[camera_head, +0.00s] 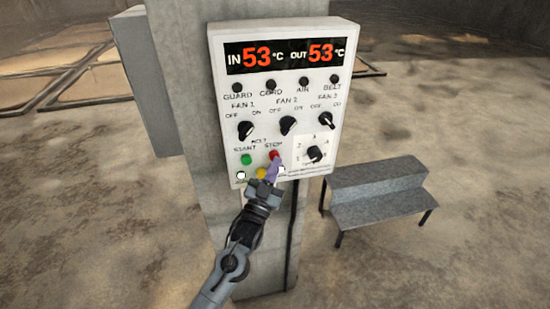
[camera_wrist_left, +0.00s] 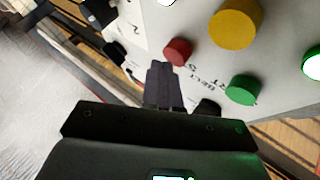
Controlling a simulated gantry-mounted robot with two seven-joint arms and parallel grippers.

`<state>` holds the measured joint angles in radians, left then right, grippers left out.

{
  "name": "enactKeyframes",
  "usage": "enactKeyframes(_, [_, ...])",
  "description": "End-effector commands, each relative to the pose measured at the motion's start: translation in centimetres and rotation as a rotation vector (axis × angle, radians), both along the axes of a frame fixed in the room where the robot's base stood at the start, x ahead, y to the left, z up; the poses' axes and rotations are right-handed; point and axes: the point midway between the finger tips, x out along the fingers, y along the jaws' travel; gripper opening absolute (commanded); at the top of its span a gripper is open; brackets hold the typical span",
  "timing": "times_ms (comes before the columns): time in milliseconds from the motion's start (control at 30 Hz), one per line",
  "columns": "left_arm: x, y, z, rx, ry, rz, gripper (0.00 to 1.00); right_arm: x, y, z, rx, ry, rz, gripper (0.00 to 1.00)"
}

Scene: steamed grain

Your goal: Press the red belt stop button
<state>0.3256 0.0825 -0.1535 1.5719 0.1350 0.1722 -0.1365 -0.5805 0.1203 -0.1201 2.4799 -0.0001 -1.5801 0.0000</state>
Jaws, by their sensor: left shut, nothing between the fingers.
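The red button (camera_head: 274,154) is on the lower part of a pale control panel (camera_head: 225,60), under the word STOP. A green button (camera_head: 246,159) under START is to its left. My left gripper (camera_head: 273,168) is shut and empty, its fingertips just below the red button in the head view. In the left wrist view the closed fingers (camera_wrist_left: 163,78) end beside the red button (camera_wrist_left: 178,51); I cannot tell whether they touch it. A yellow button (camera_wrist_left: 235,25) and the green button (camera_wrist_left: 242,89) show there too. The gripper partly hides the yellow one in the head view.
The panel hangs on a concrete pillar (camera_head: 185,70) and reads IN 53 °C and OUT 53 °C. Black knobs for several controls, including the Fan 2 knob (camera_head: 288,125), are above the buttons. A grey step bench (camera_head: 375,206) stands on the floor at right.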

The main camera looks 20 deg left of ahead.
Motion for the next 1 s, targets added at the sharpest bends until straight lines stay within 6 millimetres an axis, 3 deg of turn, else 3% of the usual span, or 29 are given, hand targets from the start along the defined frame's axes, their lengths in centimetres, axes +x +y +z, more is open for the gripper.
enactKeyframes(1000, [0.61, 0.46, -0.05, 0.000, 0.001, 0.000, 0.00, 0.01, 0.00, -0.31, 0.000, 0.000, 0.000, 0.43])
